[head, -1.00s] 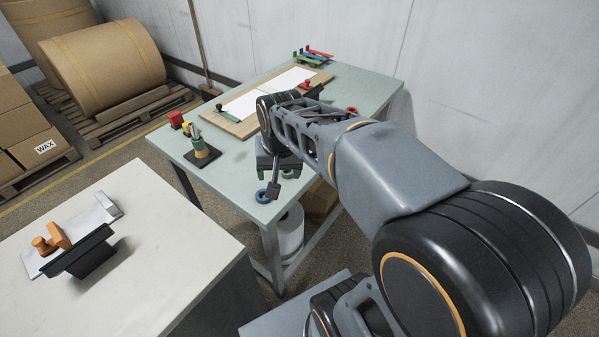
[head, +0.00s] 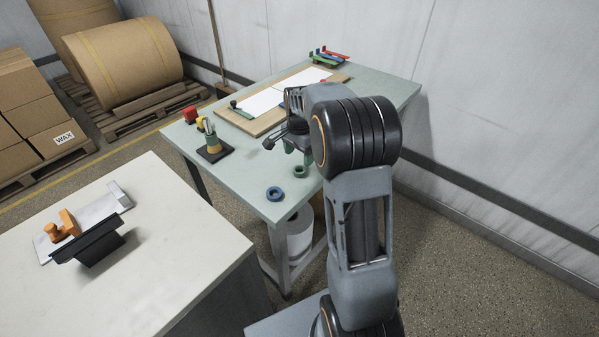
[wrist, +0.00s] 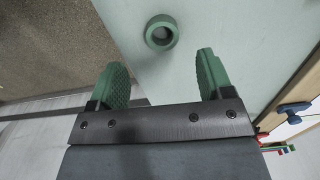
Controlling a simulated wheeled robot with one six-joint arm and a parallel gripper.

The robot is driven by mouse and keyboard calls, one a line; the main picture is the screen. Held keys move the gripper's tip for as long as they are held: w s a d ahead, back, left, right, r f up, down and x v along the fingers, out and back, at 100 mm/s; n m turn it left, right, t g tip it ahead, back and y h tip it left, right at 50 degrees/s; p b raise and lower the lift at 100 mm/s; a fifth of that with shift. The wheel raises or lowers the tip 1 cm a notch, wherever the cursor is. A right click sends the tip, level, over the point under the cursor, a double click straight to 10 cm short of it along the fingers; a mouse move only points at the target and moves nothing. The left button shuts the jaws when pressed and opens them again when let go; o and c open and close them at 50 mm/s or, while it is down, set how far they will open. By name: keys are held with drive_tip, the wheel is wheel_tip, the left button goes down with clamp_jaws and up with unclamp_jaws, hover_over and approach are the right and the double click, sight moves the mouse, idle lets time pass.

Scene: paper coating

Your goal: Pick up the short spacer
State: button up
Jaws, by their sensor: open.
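Two ring-shaped spacers lie flat near the front of the green table: a blue ring (head: 275,199) and a green ring (head: 300,177). I cannot tell from their looks which is the short one. The green ring (wrist: 152,40) also shows in the wrist view, beyond my fingertips and roughly midway between them. My gripper (wrist: 162,68) has two green ribbed fingers, spread apart with nothing between them. In the head view my gripper (head: 298,150) hangs above the table behind the green ring, partly hidden by my arm.
A black stand (head: 214,153) with upright tools and a red block (head: 190,114) are to the left on the table. A board with white paper (head: 262,103) lies behind. Coloured bars (head: 328,56) are at the back. A pale bench (head: 150,235) stands front left.

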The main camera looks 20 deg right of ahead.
sight(299, 167)
drive_tip(key=shift+w+d+f, duration=0.1)
drive_tip(key=shift+f, duration=1.6)
drive_tip(key=shift+w+d+f, duration=0.1)
drive_tip(key=shift+f, duration=1.55)
drive_tip(key=shift+c, duration=0.2)
drive_tip(key=c, duration=1)
drive_tip(key=shift+o, duration=0.2)
drive_tip(key=shift+r, duration=0.15)
